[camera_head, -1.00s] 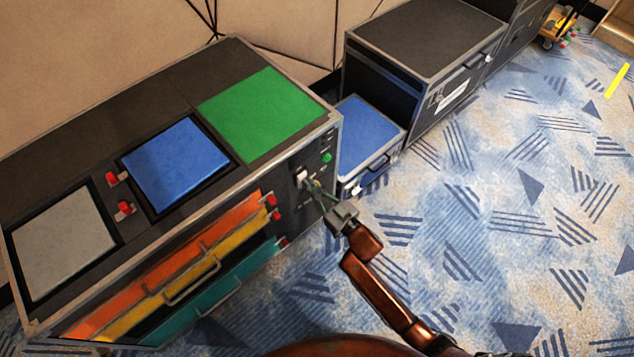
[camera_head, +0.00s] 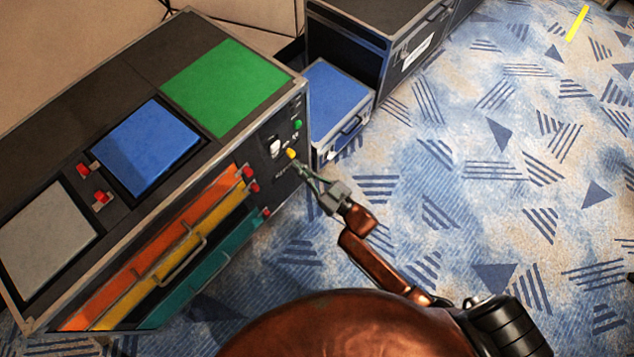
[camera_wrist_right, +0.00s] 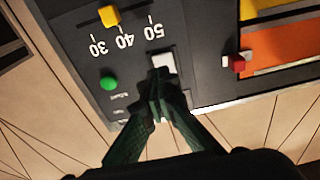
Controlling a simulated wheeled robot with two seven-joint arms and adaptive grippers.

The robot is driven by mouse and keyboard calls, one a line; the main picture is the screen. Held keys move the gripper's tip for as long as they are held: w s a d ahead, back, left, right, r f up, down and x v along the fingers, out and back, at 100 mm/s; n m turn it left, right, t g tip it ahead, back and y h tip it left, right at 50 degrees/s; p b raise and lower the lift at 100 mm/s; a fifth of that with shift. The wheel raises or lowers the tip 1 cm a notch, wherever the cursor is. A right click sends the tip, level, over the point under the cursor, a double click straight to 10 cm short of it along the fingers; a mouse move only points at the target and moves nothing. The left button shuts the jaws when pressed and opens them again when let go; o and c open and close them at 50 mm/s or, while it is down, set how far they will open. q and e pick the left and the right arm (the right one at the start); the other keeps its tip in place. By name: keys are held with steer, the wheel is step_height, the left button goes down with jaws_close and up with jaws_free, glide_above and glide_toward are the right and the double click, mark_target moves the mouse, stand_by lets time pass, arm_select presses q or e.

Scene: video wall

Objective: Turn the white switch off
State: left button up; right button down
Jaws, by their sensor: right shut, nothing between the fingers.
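The white switch (camera_head: 275,147) is on the dark front panel at the right end of the long cabinet (camera_head: 128,57). It also shows in the right wrist view (camera_wrist_right: 163,61), just past my fingertips. My right gripper (camera_head: 299,167) is shut and empty, to the lower right of the switch in the head view. In the right wrist view its fingertips (camera_wrist_right: 161,80) meet and overlap the near edge of the switch. I cannot tell whether they touch it. My left gripper is not in view.
A yellow slider knob (camera_head: 291,154) and a green button (camera_head: 298,124) sit close to the switch. Red knobs (camera_head: 250,180) are beside the orange, yellow and teal drawers.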

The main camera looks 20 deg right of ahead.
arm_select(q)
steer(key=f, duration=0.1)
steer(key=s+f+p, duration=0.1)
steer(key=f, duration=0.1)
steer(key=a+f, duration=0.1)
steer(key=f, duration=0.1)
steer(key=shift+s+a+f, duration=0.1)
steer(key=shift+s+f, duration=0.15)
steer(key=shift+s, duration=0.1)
arm_select(e)
steer(key=v, duration=0.6)
steer(key=shift+s+d+f, duration=0.2)
steer(key=shift+s+f, duration=0.05)
